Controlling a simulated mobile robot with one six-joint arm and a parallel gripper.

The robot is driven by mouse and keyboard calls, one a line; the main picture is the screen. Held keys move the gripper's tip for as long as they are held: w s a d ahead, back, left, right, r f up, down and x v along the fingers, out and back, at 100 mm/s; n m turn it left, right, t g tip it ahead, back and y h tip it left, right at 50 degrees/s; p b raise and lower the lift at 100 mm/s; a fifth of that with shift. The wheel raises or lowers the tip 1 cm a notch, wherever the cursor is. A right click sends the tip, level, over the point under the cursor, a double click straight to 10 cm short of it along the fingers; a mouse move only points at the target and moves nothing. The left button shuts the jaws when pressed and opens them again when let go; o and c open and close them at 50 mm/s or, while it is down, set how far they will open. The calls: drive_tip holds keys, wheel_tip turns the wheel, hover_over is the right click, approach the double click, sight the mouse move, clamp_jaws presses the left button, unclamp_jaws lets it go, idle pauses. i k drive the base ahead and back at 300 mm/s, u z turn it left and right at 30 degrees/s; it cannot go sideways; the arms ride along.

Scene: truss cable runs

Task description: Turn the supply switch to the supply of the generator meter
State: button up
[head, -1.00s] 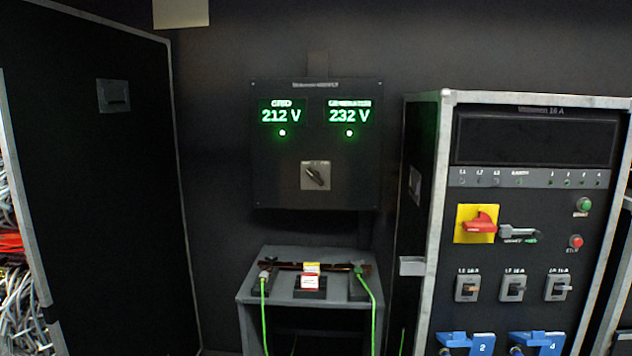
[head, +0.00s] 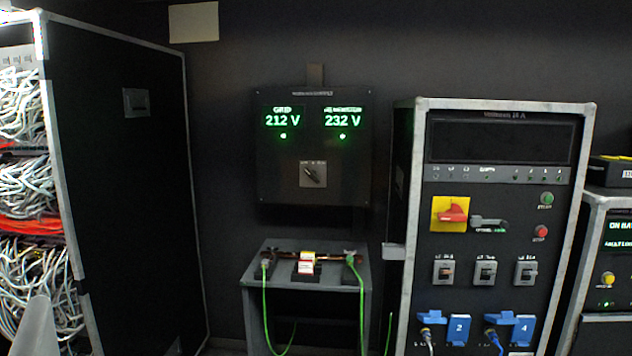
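The supply switch (head: 313,174) is a small dark rotary knob on a light square plate, low on a black wall panel (head: 270,185). Its handle lies tilted, running from upper left to lower right; which end is the pointer I cannot tell. Above it on the left, the grid meter (head: 283,121) reads 212 V in green. On the right, the generator meter (head: 342,121) reads 232 V. A green lamp is lit under each meter. The lettering round the switch is too small to read.
Below the panel stands a grey stand (head: 290,250) with a copper bar and green cables. To the right is a rack (head: 500,110) with a red rotary switch (head: 453,214) on yellow. To the left is a black case (head: 120,180) with cable bundles (head: 25,200).

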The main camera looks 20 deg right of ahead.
sight(312, 174)
drive_tip(key=k, duration=0.75)
drive_tip(key=z, duration=0.55)
drive_tip(key=i, duration=1.6)
drive_tip(key=u, duration=0.4)
